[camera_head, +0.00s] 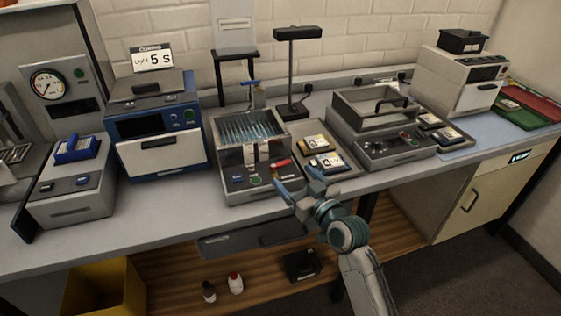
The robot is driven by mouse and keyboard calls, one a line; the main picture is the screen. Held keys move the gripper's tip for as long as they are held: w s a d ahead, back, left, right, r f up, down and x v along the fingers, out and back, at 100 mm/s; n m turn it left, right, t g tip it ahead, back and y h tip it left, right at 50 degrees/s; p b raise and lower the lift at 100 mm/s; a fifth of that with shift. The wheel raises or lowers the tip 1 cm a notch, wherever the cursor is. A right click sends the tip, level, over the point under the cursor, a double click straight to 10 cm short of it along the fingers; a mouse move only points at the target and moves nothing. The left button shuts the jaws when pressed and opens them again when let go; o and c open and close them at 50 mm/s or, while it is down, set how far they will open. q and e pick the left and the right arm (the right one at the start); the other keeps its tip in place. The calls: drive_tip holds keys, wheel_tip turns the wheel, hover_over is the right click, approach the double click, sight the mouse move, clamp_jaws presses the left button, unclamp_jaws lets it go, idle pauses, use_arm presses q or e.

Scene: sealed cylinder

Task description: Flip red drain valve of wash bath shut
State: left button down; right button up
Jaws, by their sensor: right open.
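The wash bath (243,186) stands near the middle of the bench, a grey box with a clear ribbed tank on top. Its red drain valve (281,163) is a small red lever at the front right of the tank. A blue tap handle (250,83) stands above the bath at the back. My right gripper (295,179) is open, with its blue-green fingers just below and right of the red lever. I cannot tell whether a finger touches the lever. My left gripper is not in view.
A blue-and-white machine (158,138) stands left of the bath. Small display units (325,162) sit close to its right, near my right gripper. A grey lidded device (381,124) stands farther right. A black lamp stand (298,70) rises behind.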

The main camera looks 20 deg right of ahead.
sight(282, 165)
drive_tip(key=p+x, duration=0.1)
drive_tip(key=x, duration=0.5)
drive_tip(key=shift+w, duration=0.15)
drive_tip(key=shift+w+a, duration=0.25)
drive_tip(key=shift+w, duration=0.4)
drive_tip(key=c, duration=1)
drive_tip(key=m+h+p, duration=0.1)
drive_tip(key=p, duration=0.2)
drive_tip(key=h+p, duration=0.1)
drive_tip(key=p, duration=0.2)
drive_tip(key=m+h+p, duration=0.1)
drive_tip(key=h+p, duration=0.1)
drive_tip(key=p, duration=0.2)
drive_tip(key=shift+s+r+m+t, duration=0.3)
drive_tip(key=shift+f+p, duration=0.2)
drive_tip(key=shift+p, duration=0.15)
drive_tip(key=shift+o, duration=0.2)
drive_tip(key=shift+f, duration=0.1)
drive_tip(key=shift+c, duration=0.2)
drive_tip(key=o, duration=1)
